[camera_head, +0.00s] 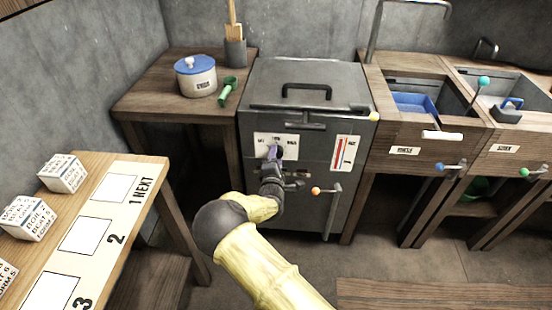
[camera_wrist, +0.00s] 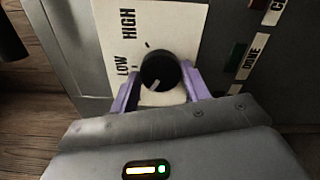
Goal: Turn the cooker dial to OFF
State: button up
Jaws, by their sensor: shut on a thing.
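The cooker (camera_head: 300,95) is a grey metal cabinet with a black handle on its lid. A black round cooker dial (camera_wrist: 160,70) sits on a white label plate (camera_wrist: 178,30) on its front. The plate reads LOW and HIGH in the wrist view; the OFF mark is not readable there. A pale pointer mark on the dial points toward the picture's lower left. My gripper (camera_wrist: 160,84) is shut on the dial, one purple finger on each side. In the head view my gripper (camera_head: 274,153) covers most of the dial, and the plate's text is too small to read surely.
A red-and-white gauge (camera_head: 343,153) and an orange-tipped lever (camera_head: 316,190) are on the cooker front, right of my gripper. A side table with a blue-lidded pot (camera_head: 196,76) stands left. Sink benches stand right. A table with white cubes (camera_head: 62,173) is at lower left.

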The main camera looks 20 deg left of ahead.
jog(key=shift+f, duration=0.1)
jog(key=o, duration=1)
jog(key=p+v, duration=0.2)
jog(key=v, duration=1.5)
jog(key=shift+s, duration=0.25)
jog(key=shift+a, duration=0.1)
